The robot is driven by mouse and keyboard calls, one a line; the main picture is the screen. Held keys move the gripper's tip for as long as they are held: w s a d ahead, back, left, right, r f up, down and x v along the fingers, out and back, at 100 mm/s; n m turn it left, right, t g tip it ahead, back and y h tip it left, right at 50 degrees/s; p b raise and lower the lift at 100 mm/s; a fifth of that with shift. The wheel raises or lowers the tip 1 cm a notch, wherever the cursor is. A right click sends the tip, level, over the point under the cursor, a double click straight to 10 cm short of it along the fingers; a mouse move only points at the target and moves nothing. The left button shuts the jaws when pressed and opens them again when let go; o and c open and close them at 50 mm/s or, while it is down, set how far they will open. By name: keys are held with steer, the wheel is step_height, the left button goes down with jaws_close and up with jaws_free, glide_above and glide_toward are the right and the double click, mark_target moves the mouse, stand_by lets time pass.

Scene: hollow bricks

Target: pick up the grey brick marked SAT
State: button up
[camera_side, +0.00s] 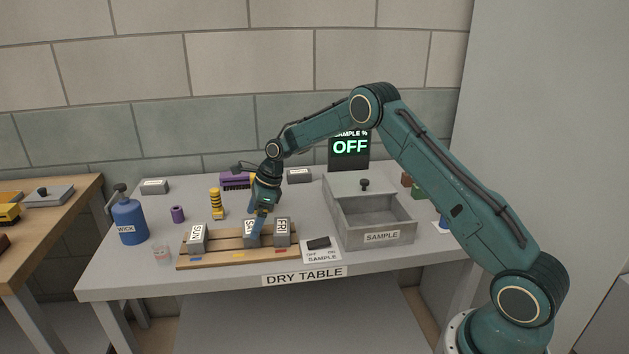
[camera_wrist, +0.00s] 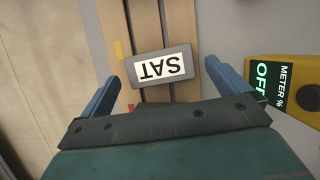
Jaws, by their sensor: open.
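The grey brick marked SAT (camera_wrist: 183,52) lies label up on the slatted wooden rack (camera_wrist: 150,25) in the wrist view. My gripper (camera_wrist: 162,74) is open, with one blue finger on either side of the brick's near part. A small gap shows at each finger, and nothing is held. In the side view, my gripper (camera_side: 258,226) points down over the rack (camera_side: 220,261). There a grey brick (camera_side: 249,234), its label partly hidden by a finger and reading only "S", sits beside the FRI brick (camera_side: 283,234).
The SUN brick (camera_side: 197,240) stands at the rack's left. A yellow meter (camera_wrist: 260,68) reading OFF lies right of my finger. A blue WICK bottle (camera_side: 128,220) stands far left.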

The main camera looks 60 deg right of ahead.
mark_target(250, 227)
steer(key=shift+x, duration=1.8)
steer(key=c, duration=1.1)
steer(key=shift+r, duration=0.1)
step_height(250, 227, up, 20)
steer(key=shift+f, duration=0.1)
